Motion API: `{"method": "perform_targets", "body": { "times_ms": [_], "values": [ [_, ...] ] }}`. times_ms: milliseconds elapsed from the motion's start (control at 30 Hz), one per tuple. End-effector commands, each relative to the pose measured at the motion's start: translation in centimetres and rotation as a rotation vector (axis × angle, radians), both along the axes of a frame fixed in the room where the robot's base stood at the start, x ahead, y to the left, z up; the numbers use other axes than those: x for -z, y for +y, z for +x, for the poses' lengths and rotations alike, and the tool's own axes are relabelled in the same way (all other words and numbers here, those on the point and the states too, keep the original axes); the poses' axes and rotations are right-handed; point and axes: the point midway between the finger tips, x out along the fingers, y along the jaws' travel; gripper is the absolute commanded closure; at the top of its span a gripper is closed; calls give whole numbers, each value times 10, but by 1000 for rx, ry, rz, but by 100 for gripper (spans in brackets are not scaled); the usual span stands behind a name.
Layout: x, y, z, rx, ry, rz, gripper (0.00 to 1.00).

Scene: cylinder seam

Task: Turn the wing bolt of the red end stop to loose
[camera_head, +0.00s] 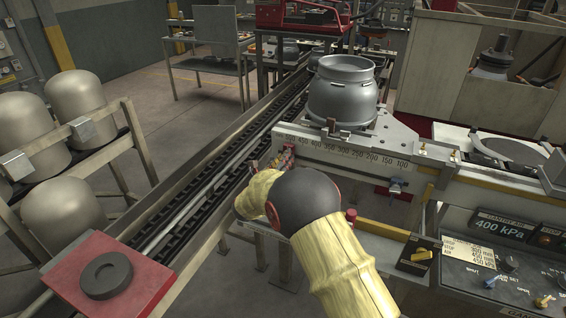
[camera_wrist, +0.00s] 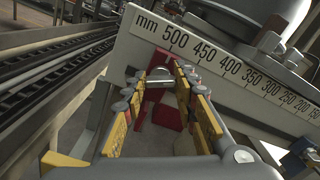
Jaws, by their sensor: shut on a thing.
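A white ruler rail (camera_wrist: 215,62) carries a millimetre scale, with 500 at its left end. The red end stop (camera_wrist: 150,52) sits at that left end, by the 500 mark, and shows partly between my fingers. My gripper (camera_wrist: 155,82) has its yellow-padded fingers closed around a small grey metal piece, the wing bolt (camera_wrist: 160,73), in front of the red stop. The fingers hide most of the bolt, so its turn angle cannot be read. In the head view my gripper (camera_head: 284,160) is at the rail's left end, largely hidden behind my black wrist.
A grey metal pot (camera_head: 341,95) stands on the rail's bed to the right.

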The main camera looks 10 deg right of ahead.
Motion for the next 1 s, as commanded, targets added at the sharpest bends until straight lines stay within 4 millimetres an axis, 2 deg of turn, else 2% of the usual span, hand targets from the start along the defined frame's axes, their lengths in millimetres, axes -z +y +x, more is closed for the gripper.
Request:
{"method": "perform_targets", "body": {
  "times_ms": [1000],
  "values": [
    [2, 2, 1, -2, 569, -782, 97]
  ]
}}
